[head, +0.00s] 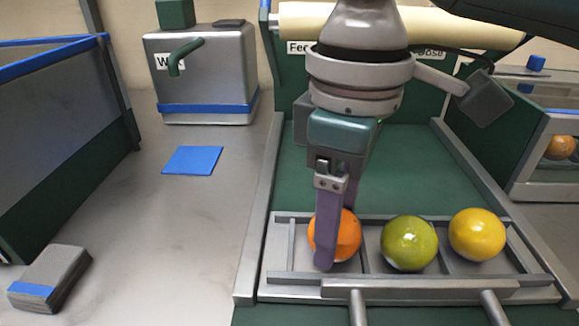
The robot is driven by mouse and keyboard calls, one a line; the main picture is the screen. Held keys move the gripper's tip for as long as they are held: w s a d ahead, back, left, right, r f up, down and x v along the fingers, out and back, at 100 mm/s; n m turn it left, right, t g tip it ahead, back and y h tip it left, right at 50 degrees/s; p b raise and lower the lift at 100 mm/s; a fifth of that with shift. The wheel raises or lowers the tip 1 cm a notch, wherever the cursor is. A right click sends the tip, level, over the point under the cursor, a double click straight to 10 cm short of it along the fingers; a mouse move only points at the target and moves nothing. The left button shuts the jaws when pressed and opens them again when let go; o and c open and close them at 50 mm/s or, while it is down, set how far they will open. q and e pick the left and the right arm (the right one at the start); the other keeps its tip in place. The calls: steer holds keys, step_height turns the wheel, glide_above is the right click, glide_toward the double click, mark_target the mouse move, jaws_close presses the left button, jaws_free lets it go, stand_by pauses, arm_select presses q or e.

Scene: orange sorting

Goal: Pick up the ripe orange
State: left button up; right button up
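The ripe orange (348,236) sits in the left compartment of a grey divided tray (400,289). A green fruit (409,243) is in the middle compartment and a yellow one (477,234) in the right compartment. My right gripper (337,238) points down at the orange one. One purple finger passes in front of its left part, and the other goes down behind it, its tip hidden. The fingers are apart with the fruit between them; I cannot tell whether both touch it. My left gripper is not in view.
A green-floored feed bay (415,165) lies behind the tray. A grey box with a tap (205,75), a blue square (193,160) and a grey block (50,278) are on the left counter. A clear-fronted bin (546,165) holding an orange fruit stands at right.

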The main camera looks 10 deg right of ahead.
steer(key=c, duration=0.7)
steer(key=shift+r, duration=0.15)
